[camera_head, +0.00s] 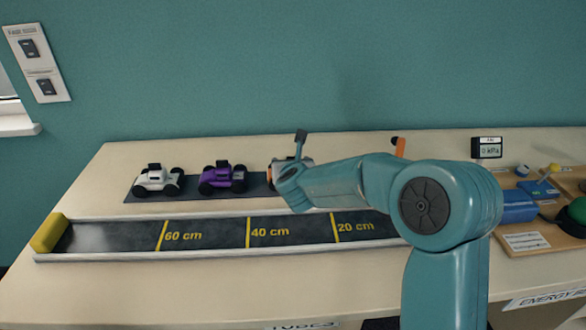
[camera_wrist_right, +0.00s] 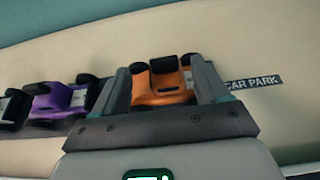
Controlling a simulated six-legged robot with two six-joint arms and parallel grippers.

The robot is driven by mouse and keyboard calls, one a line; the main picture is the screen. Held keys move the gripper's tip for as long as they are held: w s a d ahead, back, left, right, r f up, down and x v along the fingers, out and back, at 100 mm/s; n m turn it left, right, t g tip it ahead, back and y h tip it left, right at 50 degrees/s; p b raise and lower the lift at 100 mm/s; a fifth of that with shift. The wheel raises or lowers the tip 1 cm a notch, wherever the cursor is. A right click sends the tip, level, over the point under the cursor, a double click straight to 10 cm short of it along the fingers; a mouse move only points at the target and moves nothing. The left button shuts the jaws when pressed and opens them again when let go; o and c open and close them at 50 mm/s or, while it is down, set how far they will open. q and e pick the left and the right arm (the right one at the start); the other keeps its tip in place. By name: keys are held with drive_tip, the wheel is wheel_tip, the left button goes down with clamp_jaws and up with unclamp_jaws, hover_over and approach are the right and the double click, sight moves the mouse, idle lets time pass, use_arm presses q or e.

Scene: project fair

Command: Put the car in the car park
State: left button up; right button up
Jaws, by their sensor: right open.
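An orange car shows in the right wrist view (camera_wrist_right: 162,88), between the two fingers of my right gripper (camera_wrist_right: 164,80). The fingers stand apart on either side of it; I cannot tell whether they touch it. In the head view, my right gripper (camera_head: 290,172) hides most of the orange car, with a bit of orange showing at its left. The car park is a dark strip (camera_head: 196,191) on the table, with a white car (camera_head: 158,181) and a purple car (camera_head: 223,178) standing on it. A "CAR PARK" label (camera_wrist_right: 253,82) lies right of the gripper. My left gripper is out of view.
A long track (camera_head: 205,234) with distance marks and a yellow end block (camera_head: 48,233) lies in front of the strip. A gauge (camera_head: 487,148) reading 0 kPa and a wooden board (camera_head: 525,238) with blue and green parts are at the right. The wall rises behind.

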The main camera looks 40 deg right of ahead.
drive_tip(key=v, duration=0.7)
drive_tip(key=shift+r, duration=0.25)
drive_tip(key=shift+s+r, duration=0.1)
drive_tip(key=shift+s, duration=0.05)
